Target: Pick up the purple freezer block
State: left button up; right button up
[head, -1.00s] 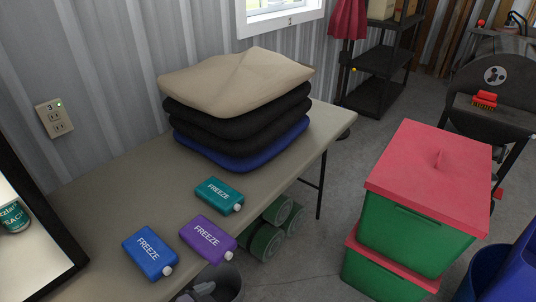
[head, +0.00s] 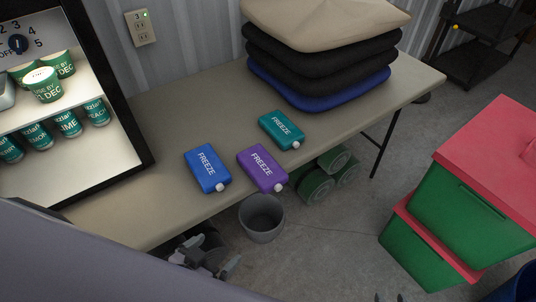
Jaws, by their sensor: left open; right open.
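The purple freezer block (head: 262,168) lies flat near the front edge of the tan table (head: 180,133). It reads FREEZE, and its white cap faces the front edge. A blue freezer block (head: 207,168) lies to its left and a teal one (head: 281,130) behind it to the right. My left gripper (head: 208,257) is open and empty, low in front of the table and below the blocks. Only small dark tips of my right gripper (head: 389,297) show at the bottom edge, apart from the table.
A lit cabinet (head: 130,128) with tubs and cans stands on the table's left. Stacked cushions (head: 318,53) lie at the back. A grey bucket (head: 261,218) is below the table's front edge. Green bins with red lids (head: 453,213) stand at right. A large grey surface fills the lower left.

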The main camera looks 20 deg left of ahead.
aim_at(266, 173)
jog(key=i+l+u, duration=0.2)
jog(key=l, duration=0.35)
jog(key=l+u, duration=0.25)
jog(key=l, duration=0.3)
jog(key=i+l+u, duration=0.2)
jog(key=l, duration=0.4)
jog(key=k, duration=0.1)
